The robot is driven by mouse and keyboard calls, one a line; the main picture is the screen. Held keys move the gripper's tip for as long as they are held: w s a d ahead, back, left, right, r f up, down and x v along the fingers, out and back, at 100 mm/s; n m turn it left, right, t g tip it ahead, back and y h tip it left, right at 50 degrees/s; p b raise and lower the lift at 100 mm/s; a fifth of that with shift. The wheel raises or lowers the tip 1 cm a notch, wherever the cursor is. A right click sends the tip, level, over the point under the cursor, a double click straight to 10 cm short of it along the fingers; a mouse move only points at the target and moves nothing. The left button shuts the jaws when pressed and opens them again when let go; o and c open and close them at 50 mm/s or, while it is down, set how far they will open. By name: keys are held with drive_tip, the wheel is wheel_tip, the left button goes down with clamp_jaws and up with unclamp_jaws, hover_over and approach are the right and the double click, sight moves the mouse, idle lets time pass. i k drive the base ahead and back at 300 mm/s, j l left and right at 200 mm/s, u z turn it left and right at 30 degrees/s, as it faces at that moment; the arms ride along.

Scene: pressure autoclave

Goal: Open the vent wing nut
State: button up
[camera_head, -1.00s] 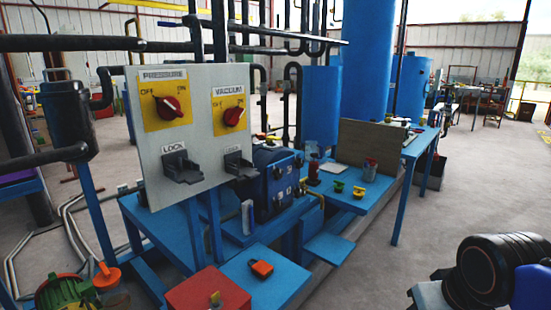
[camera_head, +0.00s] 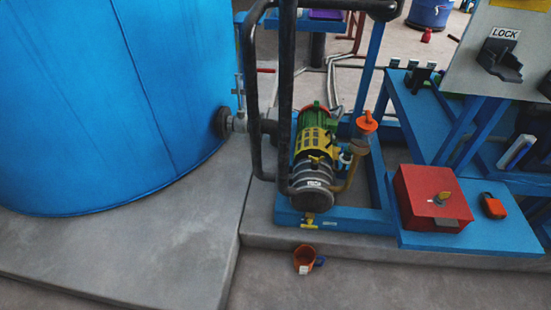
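A pump (camera_head: 312,165) with a green motor end, a yellow middle and a grey front stands on a blue base at the centre. A small yellow wing-shaped piece (camera_head: 318,160) sits on top of its grey front part. Another yellow wing-shaped piece (camera_head: 309,221) is low at the front, below the pump. I cannot tell for sure which of the two is the vent wing nut, or whether either is loosened. My gripper is not in view.
A large blue tank (camera_head: 110,100) fills the left, with dark pipes (camera_head: 286,80) between it and the pump. An orange funnel (camera_head: 367,122) is right of the pump. A red box (camera_head: 432,205) and orange padlock (camera_head: 492,206) sit right. An orange cup (camera_head: 304,260) stands on the floor.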

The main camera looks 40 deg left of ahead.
sight(316, 160)
drive_tip(key=u, duration=1.35)
